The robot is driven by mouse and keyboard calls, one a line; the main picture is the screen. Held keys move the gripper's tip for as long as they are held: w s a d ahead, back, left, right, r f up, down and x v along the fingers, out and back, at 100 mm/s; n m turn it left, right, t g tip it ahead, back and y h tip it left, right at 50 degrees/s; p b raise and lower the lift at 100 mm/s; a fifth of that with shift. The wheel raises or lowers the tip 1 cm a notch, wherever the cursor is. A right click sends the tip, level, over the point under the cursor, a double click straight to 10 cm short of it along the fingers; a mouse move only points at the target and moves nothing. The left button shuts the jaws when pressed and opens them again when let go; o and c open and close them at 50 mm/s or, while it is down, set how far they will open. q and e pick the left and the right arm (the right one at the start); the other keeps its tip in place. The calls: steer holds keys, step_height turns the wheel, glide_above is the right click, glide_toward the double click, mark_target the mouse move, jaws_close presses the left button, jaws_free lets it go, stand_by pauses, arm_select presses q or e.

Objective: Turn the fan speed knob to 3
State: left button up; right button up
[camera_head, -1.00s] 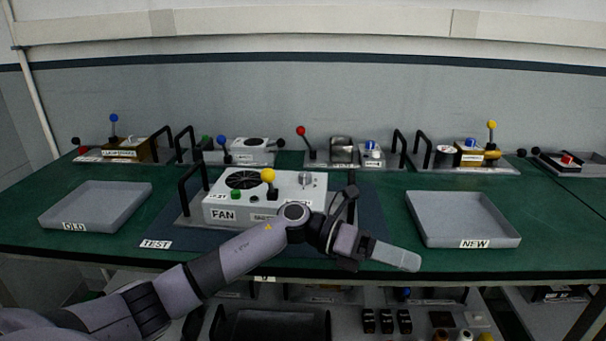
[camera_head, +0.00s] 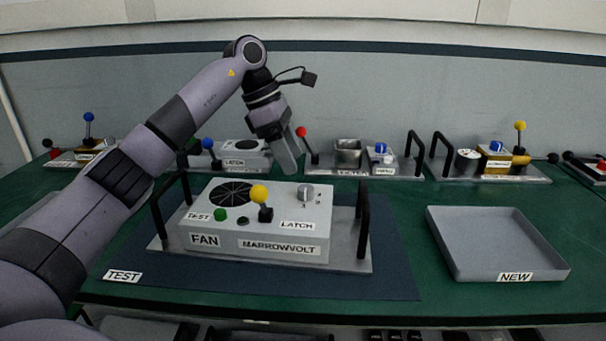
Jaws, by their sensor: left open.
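A yellow-ball lever (camera_head: 260,194), a green button (camera_head: 220,214) and a round black grille (camera_head: 231,193) share that top. My left gripper (camera_head: 288,160) points down above and behind the box, just up and left of the knob, apart from it. It is open and empty. My right gripper is out of view.
A grey tray labelled NEW (camera_head: 497,243) stands at the right. Behind are several units with levers, including a red-ball lever (camera_head: 301,132) close to my gripper and a blue-ball lever (camera_head: 207,144). Black handles (camera_head: 363,222) rise beside the fan unit.

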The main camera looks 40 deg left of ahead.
mark_target(305, 188)
arm_select(q)
steer(key=shift+x, duration=3.5)
steer(key=c, duration=1)
